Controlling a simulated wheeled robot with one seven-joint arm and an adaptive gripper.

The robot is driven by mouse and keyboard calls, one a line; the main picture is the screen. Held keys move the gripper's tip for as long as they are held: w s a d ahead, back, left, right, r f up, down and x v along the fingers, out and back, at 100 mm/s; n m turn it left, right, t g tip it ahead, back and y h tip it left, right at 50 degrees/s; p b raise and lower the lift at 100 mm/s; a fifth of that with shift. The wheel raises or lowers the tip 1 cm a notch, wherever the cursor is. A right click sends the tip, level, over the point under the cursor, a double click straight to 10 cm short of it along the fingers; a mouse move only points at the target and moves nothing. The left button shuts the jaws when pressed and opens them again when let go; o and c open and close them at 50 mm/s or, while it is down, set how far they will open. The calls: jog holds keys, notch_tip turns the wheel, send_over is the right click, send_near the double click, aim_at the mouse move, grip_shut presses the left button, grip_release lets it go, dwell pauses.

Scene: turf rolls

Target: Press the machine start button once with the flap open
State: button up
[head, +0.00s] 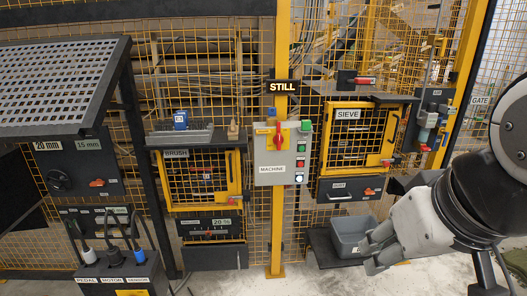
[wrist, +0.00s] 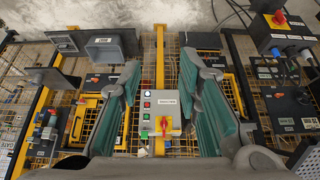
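The grey machine box (head: 269,174), labelled MACHINE, is fixed to a yellow post in the middle of the head view. It carries a red rotary handle on yellow (head: 278,135) and a column of small buttons, including a red one (head: 299,165). A green part (head: 307,126) is at its upper right; I cannot tell whether it is a button or a flap. The box appears upside down in the wrist view (wrist: 166,90), between my fingers in the picture. My gripper (head: 372,252) is lower right of the box, apart from it. Its fingers (wrist: 160,68) are spread and empty.
The BRUSH door (head: 238,172) is left of the box and the SIEVE door (head: 326,150) right. A grey bin (head: 350,227) stands near my gripper. A plug box (head: 117,274) is at lower left.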

dwell(0.3)
grip_shut()
dwell(1.1)
